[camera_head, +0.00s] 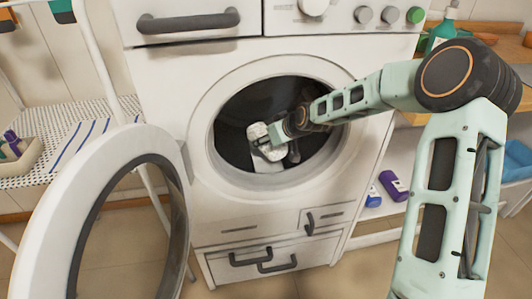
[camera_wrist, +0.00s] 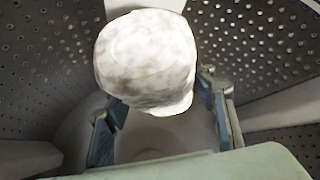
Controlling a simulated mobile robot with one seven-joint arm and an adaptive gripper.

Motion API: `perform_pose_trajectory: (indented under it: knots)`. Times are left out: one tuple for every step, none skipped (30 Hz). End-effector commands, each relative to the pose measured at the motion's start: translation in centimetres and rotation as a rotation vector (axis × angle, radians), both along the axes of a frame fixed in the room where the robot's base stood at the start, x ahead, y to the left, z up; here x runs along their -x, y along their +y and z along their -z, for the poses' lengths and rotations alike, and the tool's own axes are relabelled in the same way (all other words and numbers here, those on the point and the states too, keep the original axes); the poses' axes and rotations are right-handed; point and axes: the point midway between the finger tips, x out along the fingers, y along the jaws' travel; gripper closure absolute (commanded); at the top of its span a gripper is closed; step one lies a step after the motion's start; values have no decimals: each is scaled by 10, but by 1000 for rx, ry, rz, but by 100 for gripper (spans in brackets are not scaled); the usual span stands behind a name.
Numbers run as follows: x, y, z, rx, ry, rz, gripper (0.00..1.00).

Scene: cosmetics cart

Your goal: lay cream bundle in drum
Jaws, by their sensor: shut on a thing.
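The cream bundle (camera_wrist: 147,55) is a pale, rounded, mottled lump between the fingers of my gripper (camera_wrist: 160,98) in the wrist view. My gripper is shut on it. In the head view, my gripper (camera_head: 272,146) reaches through the round front opening of the washing machine, and the pale bundle (camera_head: 268,158) shows at its end, partly covered by the fingers. The drum (camera_head: 238,112) is dark inside in the head view. In the wrist view its perforated grey wall (camera_wrist: 45,60) surrounds the bundle. I cannot tell whether the bundle touches the drum.
The round washer door (camera_head: 75,195) hangs open at the left. A patterned shelf with a small basket (camera_head: 20,158) stands left of the machine. A green bottle (camera_head: 441,30) stands on the counter.

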Motion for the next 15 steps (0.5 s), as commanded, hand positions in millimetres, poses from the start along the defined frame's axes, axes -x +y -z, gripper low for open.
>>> perform_pose_trajectory:
  knots:
    - [-6,2,9,-2,-1,-1,82]
    - [-9,3,12,-1,-3,-1,82]
    - [-12,3,14,0,-2,0,82]
    - [-14,3,16,0,-2,0,82]
    - [-15,3,17,0,-2,0,82]
    - [-16,3,18,-1,-3,0,82]
    - [-17,3,19,-1,-3,0,82]
    - [-18,4,20,-1,-3,0,82]
    - [-20,4,23,0,-2,0,82]
    - [-22,5,26,-1,-2,-1,82]
    - [-24,6,30,-1,-2,-1,82]
    - [-25,6,38,0,-1,-1,82]
    - [-24,6,43,0,-1,-1,82]
    - [-24,5,48,0,-1,-1,82]
    - [-24,5,54,-1,-2,1,82]
